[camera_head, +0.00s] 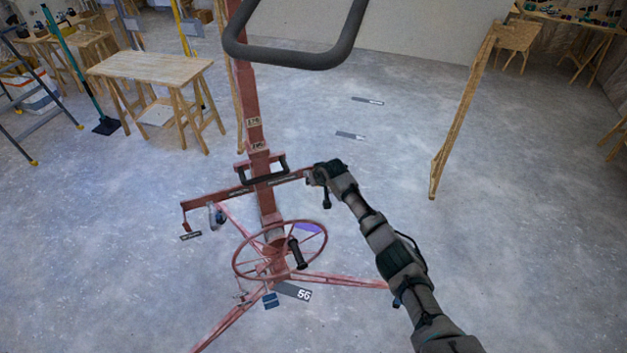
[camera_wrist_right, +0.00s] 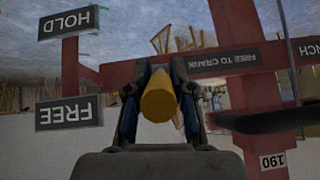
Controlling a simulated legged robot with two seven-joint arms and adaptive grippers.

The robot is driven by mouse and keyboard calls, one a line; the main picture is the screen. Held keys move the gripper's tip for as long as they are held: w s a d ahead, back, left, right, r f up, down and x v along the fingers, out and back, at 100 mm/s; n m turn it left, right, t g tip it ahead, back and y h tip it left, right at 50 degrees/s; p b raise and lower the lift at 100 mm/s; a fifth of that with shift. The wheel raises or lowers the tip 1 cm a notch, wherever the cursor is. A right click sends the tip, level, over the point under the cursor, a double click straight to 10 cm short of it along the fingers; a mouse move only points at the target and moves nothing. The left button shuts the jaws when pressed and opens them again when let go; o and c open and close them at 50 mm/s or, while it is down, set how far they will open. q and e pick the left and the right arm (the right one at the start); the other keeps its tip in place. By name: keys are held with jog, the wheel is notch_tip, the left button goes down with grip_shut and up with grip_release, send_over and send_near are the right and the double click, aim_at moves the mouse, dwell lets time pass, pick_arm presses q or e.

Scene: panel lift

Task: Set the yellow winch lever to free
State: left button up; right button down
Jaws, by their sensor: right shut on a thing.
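My right gripper (camera_head: 322,176) is beside the red winch mast (camera_head: 250,110), at the right end of its crossbar. In the right wrist view the gripper (camera_wrist_right: 158,96) is shut on the yellow winch lever (camera_wrist_right: 158,104), whose round end points toward the camera. The lever is hidden behind the gripper in the head view. In the wrist view the lettering is upside down: a HOLD plate (camera_wrist_right: 68,22) is at upper left and a FREE plate (camera_wrist_right: 70,112) at lower left. The lever is level nearer the FREE plate. My left gripper is not in view.
A red handwheel (camera_head: 238,262) with a dark crank grip (camera_head: 298,253) sits below the crossbar, above the spread red legs (camera_head: 340,281). A wooden table (camera_head: 150,66) and a ladder (camera_head: 30,110) stand at left. The floor at right is mostly clear.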

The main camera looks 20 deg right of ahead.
jog(key=shift+w+r, duration=0.2)
jog(key=shift+r, duration=0.2)
jog(key=c, duration=1)
grip_release()
jog(key=shift+f, duration=0.3)
jog(key=v, duration=1.1)
jog(key=shift+s+d+r, duration=0.15)
jog(key=shift+s+r, duration=0.05)
jog(key=shift+r, duration=0.05)
